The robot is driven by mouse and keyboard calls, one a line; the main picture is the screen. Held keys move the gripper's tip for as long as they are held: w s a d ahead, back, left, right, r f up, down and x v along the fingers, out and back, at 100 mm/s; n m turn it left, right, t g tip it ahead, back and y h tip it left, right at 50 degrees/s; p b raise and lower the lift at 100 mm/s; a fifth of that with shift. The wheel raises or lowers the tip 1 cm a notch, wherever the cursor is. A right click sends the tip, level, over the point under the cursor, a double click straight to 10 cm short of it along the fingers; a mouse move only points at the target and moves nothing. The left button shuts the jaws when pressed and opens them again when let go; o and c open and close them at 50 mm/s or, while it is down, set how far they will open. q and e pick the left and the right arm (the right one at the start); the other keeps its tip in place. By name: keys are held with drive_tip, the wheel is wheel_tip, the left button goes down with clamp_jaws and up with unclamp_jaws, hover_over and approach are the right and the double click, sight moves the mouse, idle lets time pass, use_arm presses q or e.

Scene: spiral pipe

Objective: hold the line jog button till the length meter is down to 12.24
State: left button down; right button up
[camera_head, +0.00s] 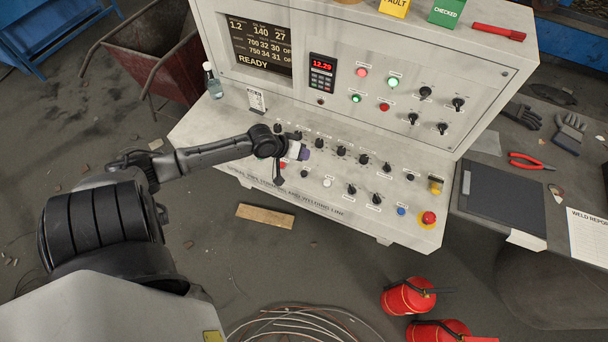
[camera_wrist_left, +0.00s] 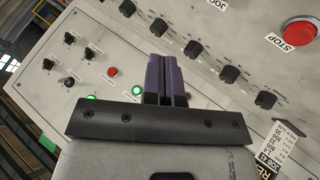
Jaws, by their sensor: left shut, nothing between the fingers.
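The length meter (camera_head: 322,65) on the upright console face reads 12.29 in red digits. My left gripper (camera_head: 304,154) is over the sloped lower panel; its purple fingers are shut and empty. They also show in the left wrist view (camera_wrist_left: 166,78), with panel behind them. A label reading JOG (camera_wrist_left: 216,3) is cut by the top edge of that view, and its button is out of frame there. In the head view a small dark button (camera_head: 304,174) lies just below the fingers; its label is too small to read. I see no contact between fingers and any button. My right gripper is out of view.
A red STOP button (camera_wrist_left: 299,32) is near the label. Several black knobs (camera_head: 341,151) line the panel behind the fingers. A white button (camera_head: 327,183) and a blue button (camera_head: 401,211) are farther right, with a red emergency stop (camera_head: 428,218) at the corner.

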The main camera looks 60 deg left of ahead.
use_arm(q)
drive_tip(key=b, duration=0.6)
hover_over(303, 172)
wheel_tip(303, 172, down, 5)
drive_tip(key=shift+f, duration=1.05)
idle(0.6)
drive_tip(key=shift+f, duration=0.15)
drive_tip(key=shift+f, duration=0.25)
idle(0.5)
